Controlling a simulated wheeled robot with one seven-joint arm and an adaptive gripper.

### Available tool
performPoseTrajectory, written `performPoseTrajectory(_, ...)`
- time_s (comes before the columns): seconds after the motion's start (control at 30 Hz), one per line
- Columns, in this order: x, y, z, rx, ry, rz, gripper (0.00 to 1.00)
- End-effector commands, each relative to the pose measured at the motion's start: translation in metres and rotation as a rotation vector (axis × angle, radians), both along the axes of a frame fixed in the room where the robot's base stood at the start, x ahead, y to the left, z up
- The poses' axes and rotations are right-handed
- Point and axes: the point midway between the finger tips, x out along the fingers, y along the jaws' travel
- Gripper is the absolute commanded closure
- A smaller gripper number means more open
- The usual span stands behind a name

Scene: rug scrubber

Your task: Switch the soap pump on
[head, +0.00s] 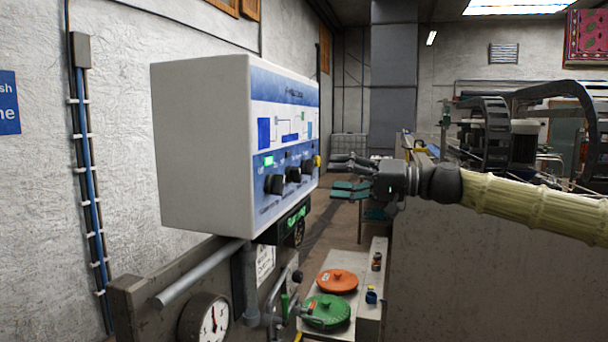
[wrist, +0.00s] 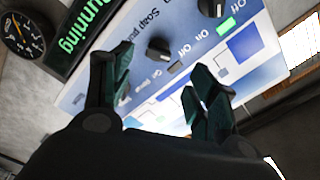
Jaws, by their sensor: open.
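The soap pump knob (head: 293,174) is the second from the left. In the wrist view this soap pump knob (wrist: 158,48) sits beside the words "Soap pum…", and the small lamp (wrist: 175,67) near it looks dark. My gripper (head: 343,172) is open and empty, to the right of the box and apart from it. In the wrist view my gripper (wrist: 155,80) faces the panel, the knob showing between and beyond its fingers.
The leftmost knob (head: 275,184) has a lit green lamp (head: 268,160). A green "Running" display (head: 297,217) hangs under the box. A grey pipe (head: 200,273), a gauge (head: 204,318) and green (head: 327,310) and orange (head: 337,281) lids are below. Open air lies between gripper and panel.

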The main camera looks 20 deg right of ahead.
Motion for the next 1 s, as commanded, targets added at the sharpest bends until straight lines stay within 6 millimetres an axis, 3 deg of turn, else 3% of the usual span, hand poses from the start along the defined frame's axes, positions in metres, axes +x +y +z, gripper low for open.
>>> performPoseTrajectory(0.63,0.034,0.050,0.000,0.000,0.003,-0.001,0.41)
performPoseTrajectory(1.0,0.046,0.067,0.000,0.001,0.002,-0.004,0.41)
